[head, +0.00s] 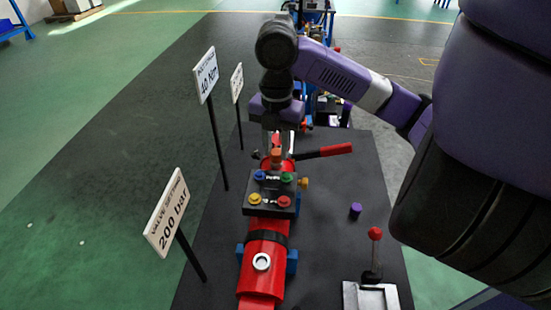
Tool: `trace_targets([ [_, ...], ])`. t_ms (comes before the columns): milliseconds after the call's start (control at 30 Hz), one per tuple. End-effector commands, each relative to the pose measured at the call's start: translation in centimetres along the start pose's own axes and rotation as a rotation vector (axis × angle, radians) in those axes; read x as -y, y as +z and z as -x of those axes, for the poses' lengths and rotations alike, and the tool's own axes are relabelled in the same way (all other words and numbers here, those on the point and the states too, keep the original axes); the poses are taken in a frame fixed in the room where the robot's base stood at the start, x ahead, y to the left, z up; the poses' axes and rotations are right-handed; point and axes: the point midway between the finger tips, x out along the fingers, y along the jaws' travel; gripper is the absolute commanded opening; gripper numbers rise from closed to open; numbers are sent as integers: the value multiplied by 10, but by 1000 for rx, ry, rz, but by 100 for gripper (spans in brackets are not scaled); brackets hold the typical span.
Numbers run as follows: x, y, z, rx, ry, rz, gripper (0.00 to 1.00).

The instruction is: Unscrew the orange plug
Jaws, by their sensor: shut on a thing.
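I cannot tell from this view whether the plug is still seated in the block. Another small orange-brown knob (303,183) sticks out of the block's right side, apart from my gripper.
The block's top carries blue, green, yellow and red plugs. A red-handled lever (323,152) lies behind it to the right. A purple cap (355,210) and a red-knobbed lever (375,236) stand at the right. Signs (166,213) line the left edge.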

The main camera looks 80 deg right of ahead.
Motion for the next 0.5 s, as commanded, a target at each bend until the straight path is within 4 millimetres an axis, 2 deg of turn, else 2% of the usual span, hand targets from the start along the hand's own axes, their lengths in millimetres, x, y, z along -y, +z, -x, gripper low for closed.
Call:
trace_targets([
  [100,-1,1,-4,5,3,160,0],
  [233,-1,1,-2,4,2,291,0],
  [500,0,0,1,2,3,336,0],
])
